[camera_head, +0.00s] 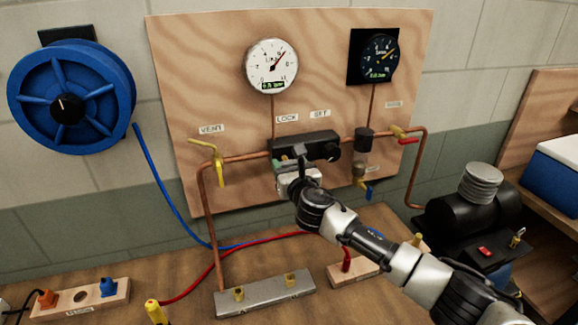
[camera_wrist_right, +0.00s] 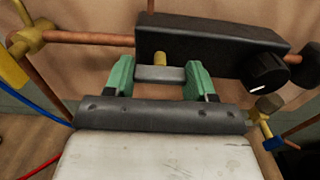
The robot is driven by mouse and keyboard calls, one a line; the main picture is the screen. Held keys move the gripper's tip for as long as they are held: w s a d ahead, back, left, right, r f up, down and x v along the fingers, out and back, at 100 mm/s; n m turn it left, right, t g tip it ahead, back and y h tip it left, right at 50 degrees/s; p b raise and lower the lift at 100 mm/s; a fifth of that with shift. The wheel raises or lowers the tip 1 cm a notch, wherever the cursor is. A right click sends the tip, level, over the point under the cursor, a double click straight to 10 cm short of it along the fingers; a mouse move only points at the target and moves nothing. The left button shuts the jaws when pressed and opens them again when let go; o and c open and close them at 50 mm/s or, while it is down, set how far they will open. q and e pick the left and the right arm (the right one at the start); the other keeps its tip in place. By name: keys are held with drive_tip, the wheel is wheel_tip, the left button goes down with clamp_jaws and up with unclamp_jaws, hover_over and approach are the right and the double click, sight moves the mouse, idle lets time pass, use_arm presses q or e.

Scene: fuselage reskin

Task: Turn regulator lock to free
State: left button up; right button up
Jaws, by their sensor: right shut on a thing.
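The regulator (camera_head: 318,147) is a black block on the plywood board, under the LOCK and SET labels. Its lock (camera_wrist_right: 160,72) is a grey bar with a brass pin, below the block in the right wrist view. My right gripper (camera_wrist_right: 159,76) has its green fingers on both ends of this bar and is shut on it. In the head view the right gripper (camera_head: 287,163) is at the regulator's lower left, and its wrist hides most of the lock. The black set knob (camera_wrist_right: 268,72) is at the right end of the block. My left gripper is not in view.
The yellow vent handle (camera_head: 219,165) stands left of the regulator on copper pipe. A blue-handled valve (camera_head: 365,188) and a red-handled valve (camera_head: 405,137) are to its right. Two gauges (camera_head: 271,66) hang above. Hoses and a metal manifold (camera_head: 264,294) are on the bench below.

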drive_tip(key=shift+m, duration=0.3)
drive_tip(key=shift+f+m+b, duration=0.1)
drive_tip(key=shift+m+b, duration=0.9)
drive_tip(key=shift+m, duration=7.6)
drive_tip(key=o, duration=0.9)
drive_tip(key=shift+s, duration=0.1)
drive_tip(key=b+v, duration=0.2)
drive_tip(key=v, duration=0.8)
drive_tip(key=shift+s+d, duration=0.1)
drive_tip(key=shift+s, duration=0.2)
